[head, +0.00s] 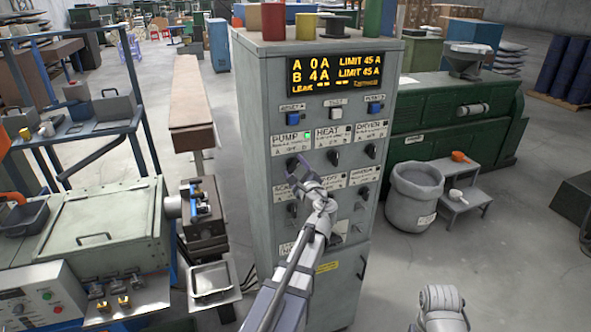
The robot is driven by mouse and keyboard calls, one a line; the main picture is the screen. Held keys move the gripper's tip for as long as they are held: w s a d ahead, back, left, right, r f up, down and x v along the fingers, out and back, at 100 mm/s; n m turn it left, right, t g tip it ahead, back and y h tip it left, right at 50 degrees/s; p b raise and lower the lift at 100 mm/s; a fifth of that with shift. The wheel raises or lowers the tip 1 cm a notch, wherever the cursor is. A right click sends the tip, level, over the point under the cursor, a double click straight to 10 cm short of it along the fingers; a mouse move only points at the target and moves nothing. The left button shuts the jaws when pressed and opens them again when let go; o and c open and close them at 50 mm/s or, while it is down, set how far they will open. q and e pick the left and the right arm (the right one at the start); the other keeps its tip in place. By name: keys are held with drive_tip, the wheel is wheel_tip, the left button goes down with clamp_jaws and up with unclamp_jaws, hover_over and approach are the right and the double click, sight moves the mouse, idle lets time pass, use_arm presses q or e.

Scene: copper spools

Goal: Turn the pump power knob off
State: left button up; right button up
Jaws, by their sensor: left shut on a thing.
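The pump power knob (292,163) is a dark knob under the PUMP label (289,141) on the grey control cabinet (262,230). A green light (307,135) shows beside that label. My left gripper (301,166) is at the knob, shut on it, with its fingers partly covering it. The knob's exact pointing direction is hard to make out. Part of my right arm shows at the bottom right, but its gripper is not in view.
The HEAT knob (333,157) and DRYER knob (371,151) sit to the right, with more knobs below. An amber display (336,74) is above.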

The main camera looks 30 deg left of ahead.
use_arm(q)
drive_tip(key=n, duration=0.4)
drive_tip(key=shift+n, duration=1.9)
drive_tip(key=o, duration=1.4)
drive_tip(key=shift+v, duration=3.9)
